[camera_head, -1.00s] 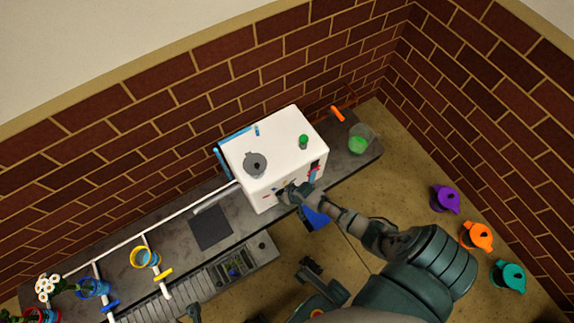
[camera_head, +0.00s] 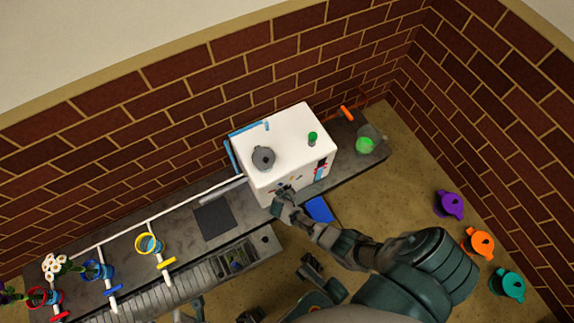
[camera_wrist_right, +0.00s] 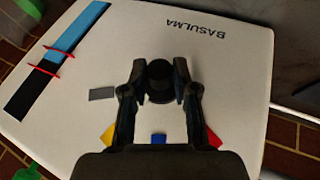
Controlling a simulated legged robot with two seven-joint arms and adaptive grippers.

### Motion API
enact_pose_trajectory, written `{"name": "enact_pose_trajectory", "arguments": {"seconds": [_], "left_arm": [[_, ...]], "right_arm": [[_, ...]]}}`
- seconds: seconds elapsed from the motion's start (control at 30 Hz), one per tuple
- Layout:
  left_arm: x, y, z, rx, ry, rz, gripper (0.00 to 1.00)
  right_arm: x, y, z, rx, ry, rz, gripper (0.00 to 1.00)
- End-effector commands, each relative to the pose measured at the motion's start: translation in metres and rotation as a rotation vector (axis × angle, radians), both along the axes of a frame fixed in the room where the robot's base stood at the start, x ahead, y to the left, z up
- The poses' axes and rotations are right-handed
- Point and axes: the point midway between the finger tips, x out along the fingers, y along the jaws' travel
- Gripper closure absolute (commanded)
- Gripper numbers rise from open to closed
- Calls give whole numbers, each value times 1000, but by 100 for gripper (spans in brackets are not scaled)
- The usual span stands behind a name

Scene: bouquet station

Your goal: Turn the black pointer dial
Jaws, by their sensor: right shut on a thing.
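The black pointer dial (camera_wrist_right: 159,82) is a dark round knob on the front panel of a white box (camera_head: 290,145). In the right wrist view my right gripper (camera_wrist_right: 160,85) has one finger on each side of the dial and is shut on it. In the head view my right gripper (camera_head: 284,193) is at the box's front face and hides the dial. The dial's pointer direction cannot be made out. Dark parts of mine show at the bottom of the head view, but the left gripper's jaws are unclear.
The panel has a blue-black strip with red marks (camera_wrist_right: 55,60), a grey patch (camera_wrist_right: 102,94) and yellow, blue and red marks. The grey bench (camera_head: 120,230) holds flowers and coloured rings at left. Purple, orange and teal pots (camera_head: 508,285) stand on the floor at right.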

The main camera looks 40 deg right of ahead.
Motion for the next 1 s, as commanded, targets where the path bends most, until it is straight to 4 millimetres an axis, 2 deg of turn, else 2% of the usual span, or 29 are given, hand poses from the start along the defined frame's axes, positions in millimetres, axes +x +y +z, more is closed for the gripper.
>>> {"name": "enact_pose_trajectory", "arguments": {"seconds": [0.03, 0.53, 0.57, 0.6, 0.67, 1.0], "left_arm": [[1, 0, -1, 0, 0, 0, 60], [4, -1, -2, 0, 1, -1, 60], [4, -1, -2, 0, 1, -1, 60], [4, -1, -2, 0, 1, -1, 60], [4, -1, -2, 0, 1, -1, 60], [2, 0, 0, 0, -4, 2, 60]], "right_arm": [[1, 5, -2, -1, 1, 3, 100], [2, 5, 0, -20, 4, 5, 100], [2, 5, 0, -20, 4, 5, 69], [2, 5, 0, -20, 4, 5, 59], [1, 5, 0, -21, 4, 5, 47], [0, 4, 1, -23, 5, 2, 47]]}}
